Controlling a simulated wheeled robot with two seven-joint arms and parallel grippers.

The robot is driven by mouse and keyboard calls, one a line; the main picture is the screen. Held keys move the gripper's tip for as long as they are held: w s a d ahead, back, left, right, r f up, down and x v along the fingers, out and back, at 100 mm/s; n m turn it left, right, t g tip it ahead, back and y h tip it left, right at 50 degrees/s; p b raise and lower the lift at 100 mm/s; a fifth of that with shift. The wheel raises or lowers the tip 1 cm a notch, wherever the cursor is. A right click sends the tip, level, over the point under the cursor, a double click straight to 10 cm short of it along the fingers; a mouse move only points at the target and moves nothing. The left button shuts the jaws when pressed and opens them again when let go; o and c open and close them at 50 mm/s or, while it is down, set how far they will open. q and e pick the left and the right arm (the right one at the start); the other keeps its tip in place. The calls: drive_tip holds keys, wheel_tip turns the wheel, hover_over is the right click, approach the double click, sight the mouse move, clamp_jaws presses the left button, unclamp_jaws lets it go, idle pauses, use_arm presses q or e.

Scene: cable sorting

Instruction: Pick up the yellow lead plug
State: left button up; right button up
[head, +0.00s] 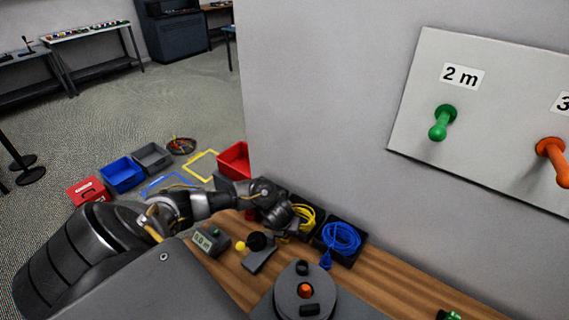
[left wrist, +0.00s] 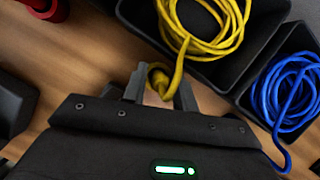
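The yellow lead (head: 305,217) lies coiled in a black bin on the wooden bench. In the left wrist view the yellow coil (left wrist: 205,35) fills the top, and its end hangs over the bin's near edge. The yellow lead plug (left wrist: 158,78) is at that end. My left gripper (left wrist: 160,90) has its fingers apart on either side of the plug, with some gap showing. In the head view my left gripper (head: 284,228) is low over the bench beside the bin, its fingertips mostly hidden. My right gripper is not in view.
A blue lead (head: 341,238) lies coiled in the black bin to the right, its end hanging over the front. A grey round device (head: 304,292) and a small meter (head: 211,240) stand on the bench. The wall panel (head: 420,90) has green and orange pegs.

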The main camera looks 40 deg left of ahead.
use_arm(q)
clamp_jaws()
drive_tip(key=shift+r, duration=0.1)
drive_tip(key=shift+w+r, duration=0.1)
drive_tip(key=shift+r, duration=0.45)
drive_tip(key=s+d+r+p, duration=0.8)
drive_tip(key=d+r+p, duration=0.1)
drive_tip(key=d+r, duration=0.2)
drive_tip(key=shift+s+r, duration=0.35)
drive_tip(key=shift+s, duration=0.05)
